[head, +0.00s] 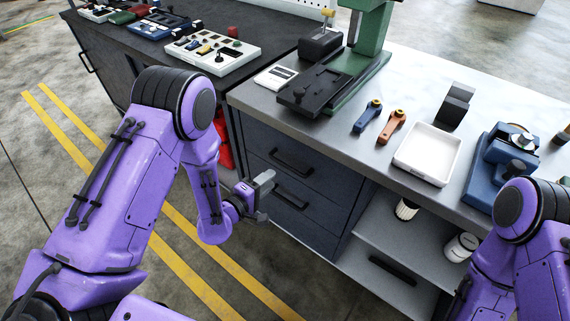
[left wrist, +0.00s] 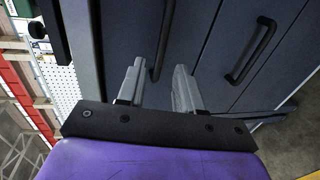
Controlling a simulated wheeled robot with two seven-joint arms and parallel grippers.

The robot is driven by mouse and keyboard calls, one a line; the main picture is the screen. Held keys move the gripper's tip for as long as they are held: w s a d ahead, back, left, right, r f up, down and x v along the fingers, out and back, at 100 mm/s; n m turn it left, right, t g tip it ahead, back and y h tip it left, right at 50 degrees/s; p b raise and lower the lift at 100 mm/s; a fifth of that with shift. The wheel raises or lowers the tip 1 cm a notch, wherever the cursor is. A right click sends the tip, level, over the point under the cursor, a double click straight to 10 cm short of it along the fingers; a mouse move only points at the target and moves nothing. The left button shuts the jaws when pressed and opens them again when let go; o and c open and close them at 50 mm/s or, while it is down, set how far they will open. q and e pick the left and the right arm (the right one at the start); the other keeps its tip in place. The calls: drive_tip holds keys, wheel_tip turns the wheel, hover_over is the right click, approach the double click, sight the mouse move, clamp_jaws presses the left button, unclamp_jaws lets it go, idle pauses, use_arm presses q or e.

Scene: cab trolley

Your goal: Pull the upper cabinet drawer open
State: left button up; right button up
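The dark blue-grey cabinet under the steel bench has two drawers with black bar handles, both flush in the front. The upper drawer (head: 325,175) has its handle (head: 291,163) above the lower drawer's handle (head: 292,198). My left gripper (head: 268,182) is in front of the drawers, close to the upper handle. In the left wrist view my left gripper (left wrist: 156,82) is open and empty. The upper handle (left wrist: 164,35) appears between its two fingers, seemingly beyond the tips; contact cannot be told. The lower handle (left wrist: 250,50) is to the right. My right gripper is not in view.
On the bench are a green drill press (head: 371,35), blue and orange levers (head: 392,126), a white tray (head: 427,152) and a blue vise (head: 503,155). An open shelf (head: 400,245) is right of the drawers. The floor before the cabinet is clear.

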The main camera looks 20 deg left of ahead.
sight(286, 167)
use_arm(q)
drive_tip(key=p+x, duration=0.1)
drive_tip(key=x, duration=0.8)
drive_tip(key=shift+w+d+f, duration=0.15)
drive_tip(key=shift+w, duration=0.2)
clamp_jaws()
